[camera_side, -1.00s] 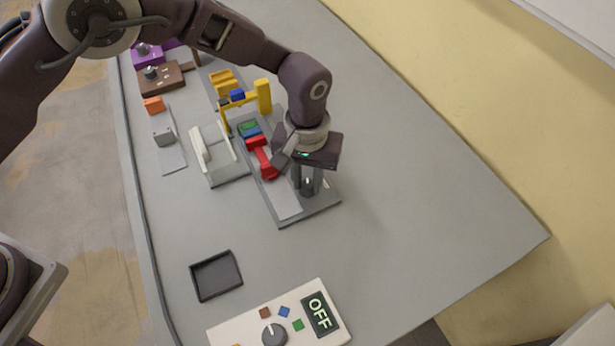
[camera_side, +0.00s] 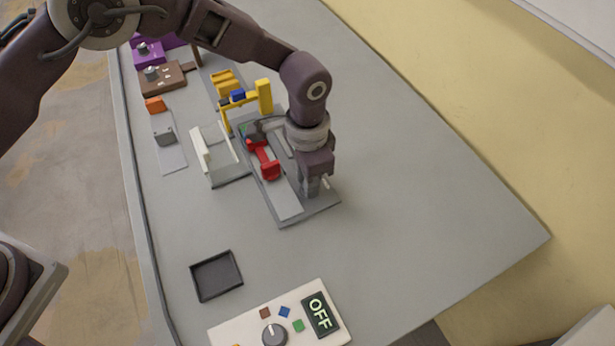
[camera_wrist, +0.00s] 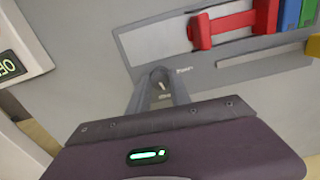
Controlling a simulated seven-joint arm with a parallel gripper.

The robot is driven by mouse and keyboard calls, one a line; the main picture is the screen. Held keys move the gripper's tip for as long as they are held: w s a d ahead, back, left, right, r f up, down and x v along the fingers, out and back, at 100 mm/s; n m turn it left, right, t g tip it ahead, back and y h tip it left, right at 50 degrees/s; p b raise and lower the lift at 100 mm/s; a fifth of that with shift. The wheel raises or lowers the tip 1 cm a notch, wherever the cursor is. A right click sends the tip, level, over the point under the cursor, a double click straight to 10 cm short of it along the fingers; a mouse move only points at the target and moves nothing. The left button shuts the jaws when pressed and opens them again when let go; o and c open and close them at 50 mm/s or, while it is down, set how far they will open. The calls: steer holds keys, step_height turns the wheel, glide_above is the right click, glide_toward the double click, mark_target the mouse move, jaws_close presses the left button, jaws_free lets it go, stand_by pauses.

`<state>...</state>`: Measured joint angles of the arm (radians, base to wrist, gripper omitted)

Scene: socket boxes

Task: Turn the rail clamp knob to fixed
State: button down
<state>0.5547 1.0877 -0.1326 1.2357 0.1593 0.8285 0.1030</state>
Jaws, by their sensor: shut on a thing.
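The rail clamp knob (camera_wrist: 160,76) is a small grey round knob with a pale pointer, on the grey base plate (camera_side: 288,219) beside the rail. In the wrist view two tiny labels sit near it, too small to read surely; the pointer seems to lie toward the lower one. My gripper (camera_wrist: 158,84) is shut on the knob, one finger on each side. In the side view my gripper (camera_side: 314,190) points down at the plate's near right part and hides most of the knob. A red clamp piece (camera_side: 267,160) lies along the rail.
Blue (camera_wrist: 289,14) and green blocks adjoin the red piece. A yellow frame (camera_side: 264,97) stands behind, and a white upright panel (camera_side: 201,150) is to the left. A dark tray (camera_side: 217,275) and a panel reading OFF (camera_side: 319,314) are in front. The table's right side is clear.

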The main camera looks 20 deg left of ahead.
steer(key=shift+m, duration=1.2)
steer(key=c, duration=1.2)
jaws_free()
step_height(320, 180, up, 7)
steer(key=shift+r, duration=0.1)
